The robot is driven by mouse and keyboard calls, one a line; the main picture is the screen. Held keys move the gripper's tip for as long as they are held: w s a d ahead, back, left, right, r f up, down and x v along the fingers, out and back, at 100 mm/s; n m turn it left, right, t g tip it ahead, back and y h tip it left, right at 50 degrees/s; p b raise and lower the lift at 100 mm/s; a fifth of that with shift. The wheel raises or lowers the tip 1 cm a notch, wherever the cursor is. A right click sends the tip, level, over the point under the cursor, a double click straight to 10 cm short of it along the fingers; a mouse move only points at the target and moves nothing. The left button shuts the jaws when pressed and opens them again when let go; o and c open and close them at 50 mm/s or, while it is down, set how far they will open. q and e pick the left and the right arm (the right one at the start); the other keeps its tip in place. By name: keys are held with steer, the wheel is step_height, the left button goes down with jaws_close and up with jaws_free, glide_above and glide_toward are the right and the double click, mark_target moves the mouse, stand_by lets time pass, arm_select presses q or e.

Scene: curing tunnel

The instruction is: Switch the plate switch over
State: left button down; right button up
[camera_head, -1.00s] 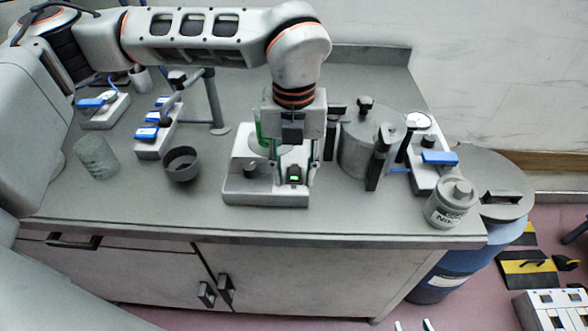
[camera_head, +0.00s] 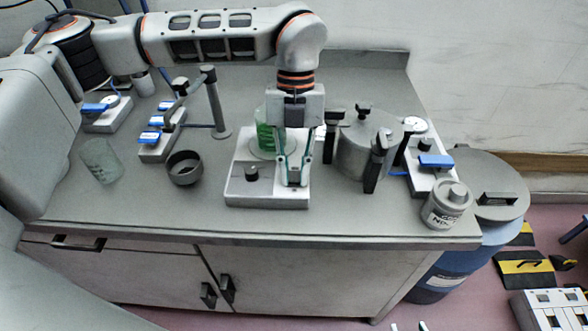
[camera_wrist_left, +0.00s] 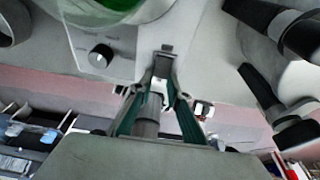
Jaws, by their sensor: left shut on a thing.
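The hotplate (camera_head: 236,190) is a pale box with a black knob (camera_head: 251,173) at its front left and a round top under a green-filled beaker (camera_head: 264,130). The plate switch sits at the front right, mostly hidden by my fingers in the head view; its dark end shows between the fingertips in the left wrist view (camera_wrist_left: 166,48). My left gripper (camera_head: 294,178) points down at the hotplate's front right, its fingers closed on the switch. The switch's green light is hidden.
A lidded steel pot (camera_head: 360,147) with black handles stands close right of my left gripper. A white jar (camera_head: 446,205) is near the right corner. A dark bowl (camera_head: 184,167) and clear beaker (camera_head: 100,160) stand left. The front strip of bench is clear.

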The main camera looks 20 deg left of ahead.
mark_target(295, 172)
steer(key=shift+w+r, duration=0.15)
arm_select(q)
steer(key=c, duration=1.9)
jaws_free()
arm_select(e)
steer(key=shift+w+r, duration=0.1)
steer(key=shift+w, duration=0.05)
steer(key=shift+d, duration=0.1)
arm_select(q)
steer(key=shift+r, duration=0.1)
steer(key=v, duration=1.2)
